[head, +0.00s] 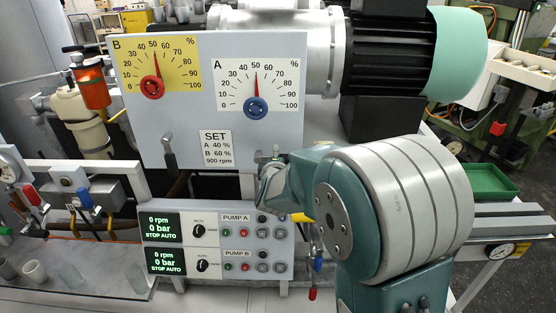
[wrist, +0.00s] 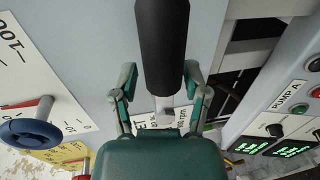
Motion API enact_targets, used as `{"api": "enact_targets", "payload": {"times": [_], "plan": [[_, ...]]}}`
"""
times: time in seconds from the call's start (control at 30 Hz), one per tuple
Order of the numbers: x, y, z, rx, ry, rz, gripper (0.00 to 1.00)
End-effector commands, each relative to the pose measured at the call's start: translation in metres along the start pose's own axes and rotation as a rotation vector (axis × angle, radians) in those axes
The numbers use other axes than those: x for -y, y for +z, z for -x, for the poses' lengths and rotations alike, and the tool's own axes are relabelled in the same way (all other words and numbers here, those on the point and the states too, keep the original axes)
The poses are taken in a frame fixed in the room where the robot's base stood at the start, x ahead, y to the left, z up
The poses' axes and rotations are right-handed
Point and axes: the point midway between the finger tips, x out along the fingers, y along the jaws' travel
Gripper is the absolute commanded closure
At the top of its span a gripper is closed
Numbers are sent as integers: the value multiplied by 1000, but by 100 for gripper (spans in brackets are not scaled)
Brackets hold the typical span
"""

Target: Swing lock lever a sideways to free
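Lock lever a shows in the wrist view as a thick black handle (wrist: 162,45) on a short pale metal shank, in front of the grey panel. My gripper (wrist: 160,76) has one finger on each side of this handle. The fingers stand apart, and a narrow gap shows at the left finger; contact at the right finger is unclear. In the head view my gripper (head: 270,188) is at the panel's lower right edge, below dial A (head: 256,88). There it hides most of the lever; only a small metal fitting (head: 276,152) shows above it.
A second black lever (head: 169,155) hangs on the panel (head: 200,115) below dial B (head: 155,65). The SET label (head: 217,148) is left of my gripper. The pump control box (head: 217,243) is close below. A blue knob (wrist: 35,128) juts out in the wrist view.

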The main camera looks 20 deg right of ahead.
Motion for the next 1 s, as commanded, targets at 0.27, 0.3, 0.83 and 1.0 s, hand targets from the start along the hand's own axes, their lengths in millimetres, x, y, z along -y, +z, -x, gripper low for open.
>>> {"api": "enact_targets", "payload": {"times": [0.27,0.3,0.83,1.0], "plan": [[2,2,0,3,-6,-1,24],[3,2,0,4,-6,-1,24],[2,-1,73,0,-4,0,24],[2,-2,101,1,-4,0,24]]}}
